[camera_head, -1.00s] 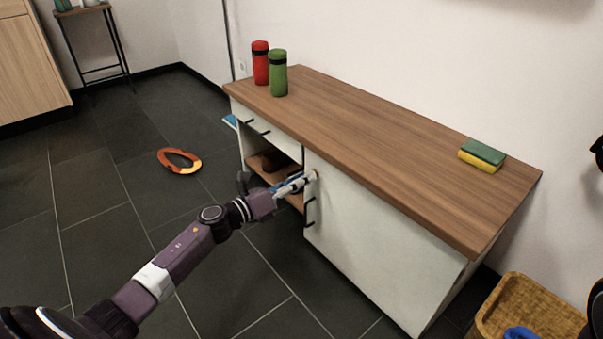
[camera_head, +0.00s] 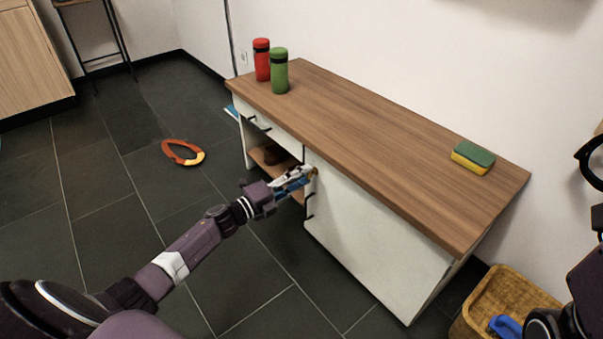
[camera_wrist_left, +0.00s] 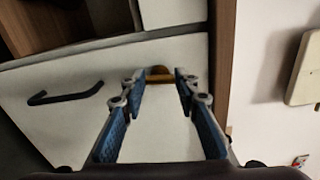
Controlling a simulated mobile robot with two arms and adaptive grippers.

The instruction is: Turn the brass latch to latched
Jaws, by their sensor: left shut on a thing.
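The brass latch (camera_wrist_left: 158,74) sits on the white cabinet door (camera_wrist_left: 75,95), close under the wooden top. In the left wrist view it lies between the tips of my left gripper (camera_wrist_left: 157,82), whose blue-padded fingers are shut on it. In the head view my left gripper (camera_head: 308,174) reaches the door's upper left corner, and the latch (camera_head: 316,171) shows only as a small brass spot at the fingertips. The latch's exact angle is hard to tell.
The cabinet's wooden top (camera_head: 380,130) carries a red bottle (camera_head: 262,62), a green bottle (camera_head: 279,72) and a sponge (camera_head: 472,156). An open shelf (camera_head: 268,160) is left of the door. A wicker basket (camera_head: 480,305) stands at right. An orange ring (camera_head: 182,152) lies on the floor.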

